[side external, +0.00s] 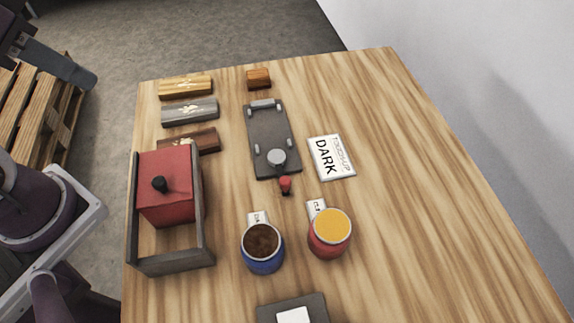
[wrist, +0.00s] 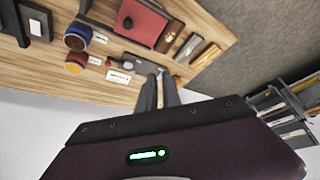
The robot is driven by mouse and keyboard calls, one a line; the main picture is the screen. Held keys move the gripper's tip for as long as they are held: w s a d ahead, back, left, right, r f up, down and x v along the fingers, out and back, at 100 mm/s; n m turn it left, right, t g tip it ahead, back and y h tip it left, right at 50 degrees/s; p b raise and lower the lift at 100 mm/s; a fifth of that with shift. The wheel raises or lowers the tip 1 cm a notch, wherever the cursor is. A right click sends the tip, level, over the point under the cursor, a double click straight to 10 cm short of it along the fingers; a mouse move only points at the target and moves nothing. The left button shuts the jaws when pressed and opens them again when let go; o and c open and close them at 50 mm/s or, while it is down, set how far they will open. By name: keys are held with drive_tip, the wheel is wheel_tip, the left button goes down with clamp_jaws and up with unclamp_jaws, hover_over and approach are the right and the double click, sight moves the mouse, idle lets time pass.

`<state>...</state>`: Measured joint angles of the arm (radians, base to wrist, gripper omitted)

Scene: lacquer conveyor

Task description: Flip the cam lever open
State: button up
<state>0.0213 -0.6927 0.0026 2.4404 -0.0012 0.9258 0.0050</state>
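The cam lever is probably the short red-tipped lever (side external: 285,184) at the near end of a dark clamp plate (side external: 262,130). Beside it on the plate stands a round grey disc (side external: 277,158). The red tip also shows small in the wrist view (wrist: 108,62), with the plate running from it toward my fingers. My gripper (wrist: 159,78) shows two grey fingers with a narrow gap and nothing seen between them. It is well away from the lever. The fingers cover the plate's far end in the wrist view. The gripper's fingers are not in the side view.
A grey tray (side external: 207,215) holds a red box (side external: 170,190) with a black knob. A blue cup (side external: 262,260) and a red cup (side external: 330,240) stand near the lever. A "DARK" card (side external: 331,157) lies right of the plate. Several bars lie back left. The right of the table is clear.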

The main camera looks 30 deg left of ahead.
drive_tip(key=w+d+r+g, duration=0.1)
drive_tip(key=w, duration=0.2)
drive_tip(key=w+d+r+m, duration=0.1)
drive_tip(key=w+d+r, duration=0.1)
drive_tip(key=w, duration=0.1)
drive_tip(key=w+d+r+m+g, duration=0.1)
drive_tip(key=w, duration=0.3)
drive_tip(key=shift+w+d+r+g+h, duration=0.1)
drive_tip(key=shift+d+r+g+h, duration=0.1)
drive_tip(key=shift+d+g+h, duration=0.15)
clamp_jaws()
drive_tip(key=w+d+f+m+g+y, duration=0.1)
drive_tip(key=w+d+f+m+g, duration=0.1)
drive_tip(key=w+d+f, duration=0.5)
drive_tip(key=w+d+f+m+g, duration=0.25)
drive_tip(key=w+d, duration=0.25)
drive_tip(key=d, duration=0.4)
drive_tip(key=s+d+f+m+y, duration=0.1)
drive_tip(key=d+f+m, duration=0.1)
drive_tip(key=d+f, duration=0.6)
wheel_tip(320, 180, down, 2)
drive_tip(key=shift+f+y, duration=0.1)
drive_tip(key=shift+y, duration=0.25)
drive_tip(key=x, duration=1)
drive_tip(key=shift+s, duration=0.1)
drive_tip(key=shift+s+a, duration=0.85)
drive_tip(key=shift+a, duration=0.1)
drive_tip(key=shift+s+a, duration=0.5)
